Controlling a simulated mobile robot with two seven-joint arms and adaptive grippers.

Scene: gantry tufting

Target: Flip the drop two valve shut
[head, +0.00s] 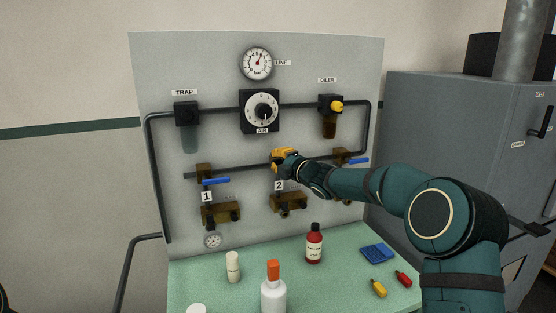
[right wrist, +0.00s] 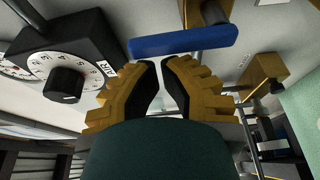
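The drop two valve is largely hidden behind my right gripper (head: 284,157) in the head view, above the label 2 (head: 279,186). In the right wrist view, a blue lever handle (right wrist: 183,41) lies crosswise just beyond the fingertips, with a brass body (right wrist: 205,13) behind it. My right gripper (right wrist: 162,65) has its yellow fingers drawn together, with only a narrow gap between the dark pads. Nothing shows between them. The handle is not between the fingers; I cannot tell whether they touch it. My left gripper is not in view.
Drop one's blue handle (head: 215,181) lies level at left; drop three's (head: 358,160) is at right. The air regulator (head: 261,111) is above the gripper. Bottles, including a red one (head: 314,246), stand on the green bench (head: 205,270). A grey cabinet (head: 440,125) stands right.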

